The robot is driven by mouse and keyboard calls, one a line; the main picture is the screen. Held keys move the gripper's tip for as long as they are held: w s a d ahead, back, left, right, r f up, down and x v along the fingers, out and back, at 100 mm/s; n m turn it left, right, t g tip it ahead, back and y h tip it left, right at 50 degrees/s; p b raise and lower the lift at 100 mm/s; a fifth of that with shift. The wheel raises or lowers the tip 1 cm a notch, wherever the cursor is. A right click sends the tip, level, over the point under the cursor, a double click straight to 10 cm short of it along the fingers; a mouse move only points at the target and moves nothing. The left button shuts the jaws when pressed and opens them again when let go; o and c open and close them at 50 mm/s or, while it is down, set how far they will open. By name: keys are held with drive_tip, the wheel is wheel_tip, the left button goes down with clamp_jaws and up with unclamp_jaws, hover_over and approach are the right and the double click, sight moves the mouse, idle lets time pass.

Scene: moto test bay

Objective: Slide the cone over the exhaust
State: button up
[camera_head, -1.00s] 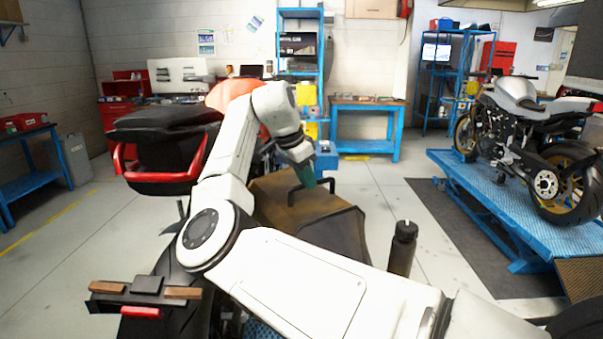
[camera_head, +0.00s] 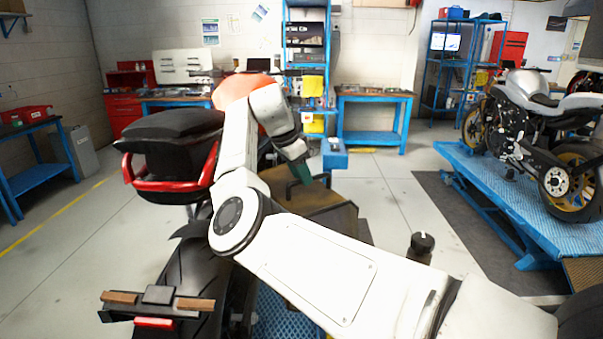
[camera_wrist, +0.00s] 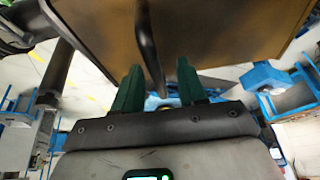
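My gripper (camera_wrist: 158,85) has two green fingers, apart, in the wrist view. A black bar-shaped handle (camera_wrist: 147,40) runs between them, with a gap visible on each side. The handle belongs to a brown, dark-edged box-like piece (camera_wrist: 205,35), which also shows beyond my arm in the head view (camera_head: 322,203). I cannot tell whether this piece is the cone; no plain cone shape shows. My gripper (camera_head: 303,172) is small and partly hidden by my wrist in the head view. An upright black cylinder (camera_head: 420,249), possibly the exhaust, stands right of the brown piece.
A motorcycle with a black seat (camera_head: 170,128) and red rail stands at left, its tail plate (camera_head: 158,297) in front. Another motorcycle (camera_head: 530,125) stands on a blue lift (camera_head: 500,195) at right. A blue workbench (camera_head: 375,98) is behind.

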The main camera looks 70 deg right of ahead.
drive_tip(key=shift+s, duration=0.1)
drive_tip(key=b+v, duration=0.2)
drive_tip(key=v, duration=0.8)
drive_tip(key=shift+r, duration=0.35)
